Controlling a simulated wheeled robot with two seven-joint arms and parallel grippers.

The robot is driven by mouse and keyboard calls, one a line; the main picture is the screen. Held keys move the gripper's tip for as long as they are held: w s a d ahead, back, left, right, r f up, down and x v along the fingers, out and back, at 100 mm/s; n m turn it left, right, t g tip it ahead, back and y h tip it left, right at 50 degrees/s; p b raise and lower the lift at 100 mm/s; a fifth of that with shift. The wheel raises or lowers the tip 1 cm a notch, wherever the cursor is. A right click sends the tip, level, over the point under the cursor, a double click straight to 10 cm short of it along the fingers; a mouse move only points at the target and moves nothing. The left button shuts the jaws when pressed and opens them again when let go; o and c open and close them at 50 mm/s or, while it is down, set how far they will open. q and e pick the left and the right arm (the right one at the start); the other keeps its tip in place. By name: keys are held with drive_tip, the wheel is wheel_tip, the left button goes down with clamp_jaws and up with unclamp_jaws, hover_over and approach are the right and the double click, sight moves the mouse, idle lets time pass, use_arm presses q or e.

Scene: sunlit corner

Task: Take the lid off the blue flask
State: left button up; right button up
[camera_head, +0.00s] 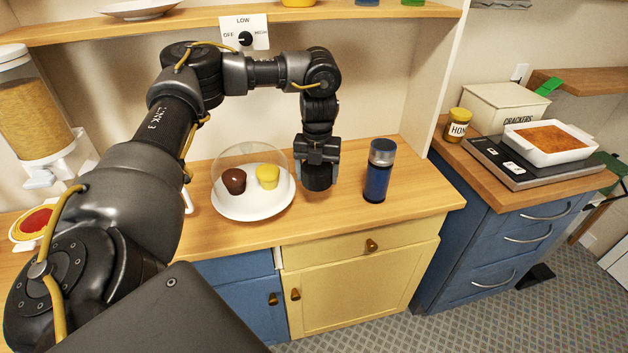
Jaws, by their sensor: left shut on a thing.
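The blue flask (377,182) stands upright on the wooden counter, right of the plate. Its upper part is silver-grey with a dark top. My left gripper (317,172) points down, left of the flask and apart from it. It is shut on a dark, rounded piece (317,183) that looks like the flask's lid, though the fingers partly hide it. My right gripper is not in view.
A white plate (254,209) with a brown and a yellow cupcake under a clear dome sits just left of my gripper. A shelf (370,12) runs above. The counter (424,194) right of the flask is clear.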

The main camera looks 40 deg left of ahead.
use_arm(q)
hover_over(318, 194)
wheel_tip(318, 194, down, 6)
drive_tip(key=shift+s+d+r+p, duration=0.1)
drive_tip(key=shift+d+r+p, duration=0.1)
drive_tip(key=shift+p, duration=0.2)
wheel_tip(318, 194, down, 3)
drive_tip(key=shift+a+f, duration=0.15)
drive_tip(key=shift+f, duration=0.05)
drive_tip(key=shift+f, duration=0.1)
drive_tip(key=o, duration=1.1)
wheel_tip(318, 194, up, 12)
drive_tip(key=shift+r, duration=0.2)
